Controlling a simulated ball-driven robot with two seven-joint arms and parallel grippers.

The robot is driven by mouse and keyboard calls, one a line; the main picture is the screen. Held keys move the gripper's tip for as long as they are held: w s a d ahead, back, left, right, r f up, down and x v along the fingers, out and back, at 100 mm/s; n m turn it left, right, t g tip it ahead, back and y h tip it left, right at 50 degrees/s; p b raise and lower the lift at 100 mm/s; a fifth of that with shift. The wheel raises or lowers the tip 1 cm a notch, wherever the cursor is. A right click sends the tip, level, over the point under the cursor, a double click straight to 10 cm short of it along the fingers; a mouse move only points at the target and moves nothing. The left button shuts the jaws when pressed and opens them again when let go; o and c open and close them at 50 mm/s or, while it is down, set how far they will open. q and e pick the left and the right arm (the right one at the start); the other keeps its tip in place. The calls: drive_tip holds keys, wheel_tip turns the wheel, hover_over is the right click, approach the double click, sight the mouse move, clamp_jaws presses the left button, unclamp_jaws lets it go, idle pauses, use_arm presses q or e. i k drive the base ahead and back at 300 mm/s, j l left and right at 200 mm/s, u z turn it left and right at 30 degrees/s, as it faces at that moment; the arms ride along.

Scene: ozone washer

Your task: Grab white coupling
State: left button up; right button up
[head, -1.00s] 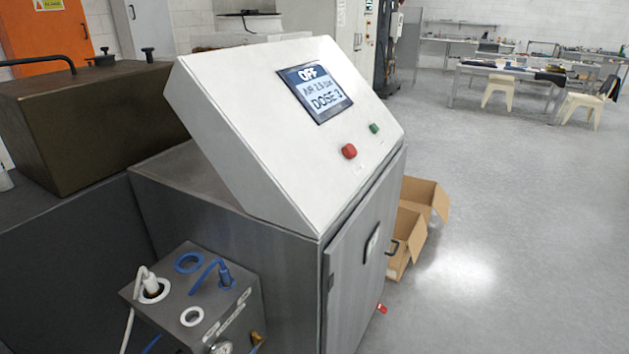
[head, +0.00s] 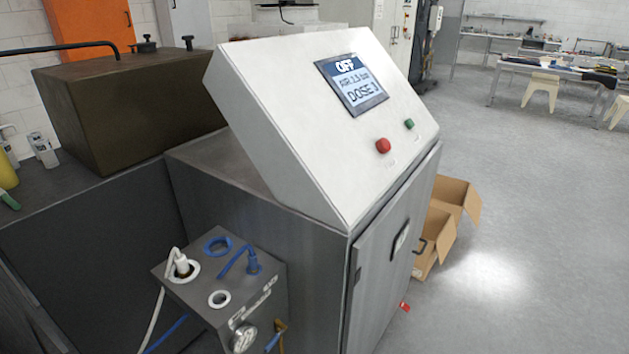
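The white coupling (head: 181,264) stands upright in a white-ringed port on top of a small grey metal box (head: 262,297), at the lower left of the head view. A white hose (head: 152,318) runs from it down the box's left side. A blue coupling (head: 253,264) with a blue hose sits in another port to its right. An empty blue ring (head: 217,246) and an empty white ring (head: 219,299) are on the same top face. Neither of my grippers is in view.
A grey cabinet with a sloped white control panel (head: 290,120) stands right behind the box; its screen (head: 351,84) reads OFF. A brown tank (head: 125,105) is at the left. Cardboard boxes (head: 445,215) lie beside the cabinet. The floor at right is clear.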

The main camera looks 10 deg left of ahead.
sight(182, 265)
drive_tip(key=u, duration=1.3)
drive_tip(key=i+l+u, duration=0.35)
drive_tip(key=i+l, duration=0.2)
drive_tip(key=l, duration=0.1)
